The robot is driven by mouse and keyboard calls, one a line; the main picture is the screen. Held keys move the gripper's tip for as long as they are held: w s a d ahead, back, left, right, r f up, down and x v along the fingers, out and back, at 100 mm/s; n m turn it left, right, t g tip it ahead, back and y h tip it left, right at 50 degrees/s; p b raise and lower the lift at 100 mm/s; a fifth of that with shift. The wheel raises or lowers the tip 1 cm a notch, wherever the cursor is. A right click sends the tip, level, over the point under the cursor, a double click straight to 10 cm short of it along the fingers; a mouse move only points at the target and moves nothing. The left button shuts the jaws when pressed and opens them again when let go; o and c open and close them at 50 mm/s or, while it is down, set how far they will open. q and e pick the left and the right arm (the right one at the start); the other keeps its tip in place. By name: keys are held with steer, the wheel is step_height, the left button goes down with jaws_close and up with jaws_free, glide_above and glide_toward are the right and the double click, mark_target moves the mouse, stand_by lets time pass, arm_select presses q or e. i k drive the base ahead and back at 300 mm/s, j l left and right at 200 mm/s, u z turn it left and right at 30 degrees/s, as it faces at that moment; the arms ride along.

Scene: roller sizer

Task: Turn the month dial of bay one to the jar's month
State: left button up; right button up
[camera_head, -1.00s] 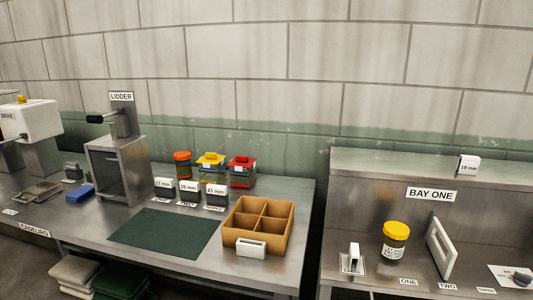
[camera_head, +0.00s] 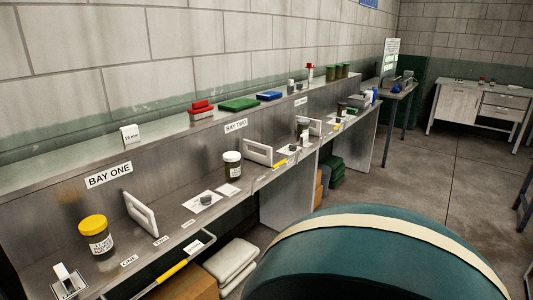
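A jar with a yellow lid and a printed label (camera_head: 96,236) stands on the bay one shelf at the left; its print is too small to read. A small dark grey dial (camera_head: 206,199) sits on a white card to the right of the bay one frame. Its setting cannot be read. The BAY ONE sign (camera_head: 109,175) is on the back panel above. Neither of my grippers is in view.
A white upright frame (camera_head: 140,214) stands between jar and dial. A white lever on a plate (camera_head: 65,277) is left of the jar. A white-lidded jar (camera_head: 232,164) stands beyond the dial. A yellow-handled rail (camera_head: 172,272) runs along the front. A rounded teal surface covers the lower right.

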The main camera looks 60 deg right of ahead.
mark_target(205, 200)
steer(key=z, duration=2.2)
steer(key=i+l, duration=0.3)
steer(key=i+l+u, duration=0.15)
steer(key=u, duration=0.35)
steer(key=i+l+u, duration=0.1)
steer(key=u, duration=0.35)
steer(key=l+u, duration=0.1)
steer(key=u, duration=0.75)
steer(key=i+l+z, duration=0.2)
steer(key=l, duration=0.15)
steer(key=l+z, duration=0.2)
steer(key=i+l+z, duration=0.2)
steer(key=l, duration=0.2)
